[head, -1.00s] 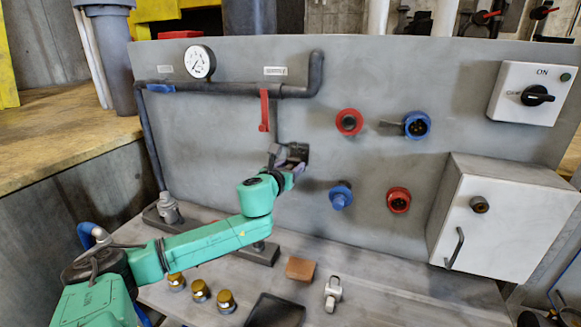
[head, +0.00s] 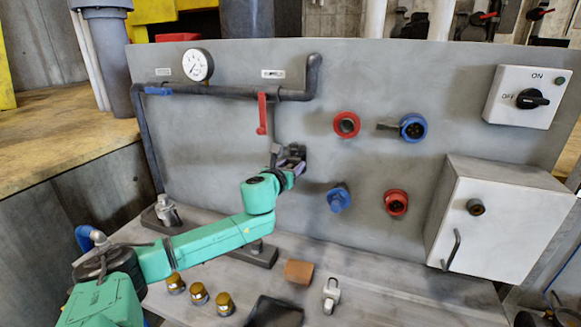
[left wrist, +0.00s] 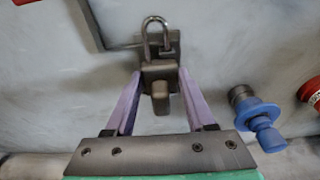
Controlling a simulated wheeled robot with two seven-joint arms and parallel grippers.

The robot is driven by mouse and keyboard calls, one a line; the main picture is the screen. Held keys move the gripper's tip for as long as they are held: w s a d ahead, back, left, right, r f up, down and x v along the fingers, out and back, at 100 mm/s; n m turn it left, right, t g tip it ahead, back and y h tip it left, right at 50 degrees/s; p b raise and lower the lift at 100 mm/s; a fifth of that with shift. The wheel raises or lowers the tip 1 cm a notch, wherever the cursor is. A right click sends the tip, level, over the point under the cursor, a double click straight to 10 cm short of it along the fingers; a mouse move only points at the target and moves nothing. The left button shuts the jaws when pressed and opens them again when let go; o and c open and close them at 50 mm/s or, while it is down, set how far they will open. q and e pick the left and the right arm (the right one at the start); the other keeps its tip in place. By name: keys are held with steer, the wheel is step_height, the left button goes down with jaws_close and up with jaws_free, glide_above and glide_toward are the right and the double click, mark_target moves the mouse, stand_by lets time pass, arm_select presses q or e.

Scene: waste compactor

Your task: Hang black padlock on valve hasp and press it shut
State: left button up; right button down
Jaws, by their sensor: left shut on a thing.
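The black padlock (left wrist: 158,73) is between the purple fingers of my left gripper (left wrist: 158,88), which is shut on it. It also shows as a dark shape at the gripper (head: 290,166) in the head view. Its grey shackle (left wrist: 147,38) points up in the left wrist view. The shackle overlaps a dark grey hasp plate (left wrist: 173,44) at the wall; I cannot tell whether it passes through the hasp or is pressed shut. The red valve lever (head: 262,113) hangs down above the gripper in the head view. My right gripper is not in view.
Red and blue sockets (head: 346,125) sit right of the gripper, with a blue plug (head: 339,198) nearest. A grey box (head: 490,222) stands further right. A silver padlock (head: 331,294), a brown block (head: 299,271) and brass caps (head: 199,293) lie on the bench.

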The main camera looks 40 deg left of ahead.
arm_select(q)
steer(key=shift+p+x, duration=0.5)
steer(key=shift+x, duration=0.35)
stand_by(0.5)
steer(key=o, duration=1.3)
steer(key=shift+f, duration=0.1)
steer(key=shift+c, duration=0.5)
